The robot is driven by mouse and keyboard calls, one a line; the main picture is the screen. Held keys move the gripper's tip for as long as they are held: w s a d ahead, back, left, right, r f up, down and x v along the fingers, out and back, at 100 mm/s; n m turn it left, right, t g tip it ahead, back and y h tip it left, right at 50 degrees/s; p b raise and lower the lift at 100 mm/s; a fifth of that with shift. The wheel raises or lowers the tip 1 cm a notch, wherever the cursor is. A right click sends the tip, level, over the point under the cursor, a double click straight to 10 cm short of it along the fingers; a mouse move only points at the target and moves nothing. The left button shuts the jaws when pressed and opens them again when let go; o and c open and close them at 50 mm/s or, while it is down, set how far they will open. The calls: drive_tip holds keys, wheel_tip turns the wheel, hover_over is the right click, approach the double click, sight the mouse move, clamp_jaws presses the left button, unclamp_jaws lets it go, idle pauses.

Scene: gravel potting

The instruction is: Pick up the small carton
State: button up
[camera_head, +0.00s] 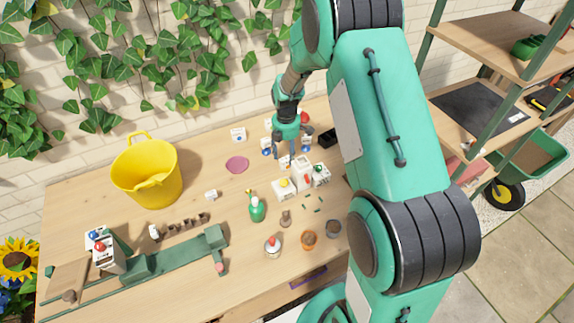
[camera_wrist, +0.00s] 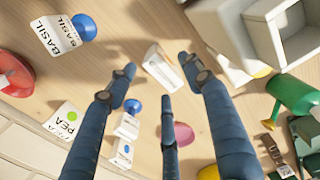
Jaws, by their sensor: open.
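My gripper (camera_wrist: 160,77) points down at the table with its fingers spread and nothing held between them. A small white carton (camera_wrist: 163,66) with a greyish panel lies on the wood between and beyond the fingertips in the wrist view. I cannot tell the exact gap between fingers and carton. In the head view my gripper (camera_head: 284,154) is low over the back middle of the table, and the small white carton (camera_head: 284,162) shows just below the fingertips, partly hidden by them.
Larger white cartons (camera_head: 284,188) stand close in front, also seen at the top of the wrist view (camera_wrist: 225,30). Basil (camera_wrist: 55,38) and pea (camera_wrist: 62,122) packs, a red item (camera_wrist: 14,74) and a pink disc (camera_head: 237,164) surround the spot. A yellow bucket (camera_head: 147,178) stands left.

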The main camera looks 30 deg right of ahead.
drive_tip(key=shift+f, duration=1.3)
drive_tip(key=c, duration=1.2)
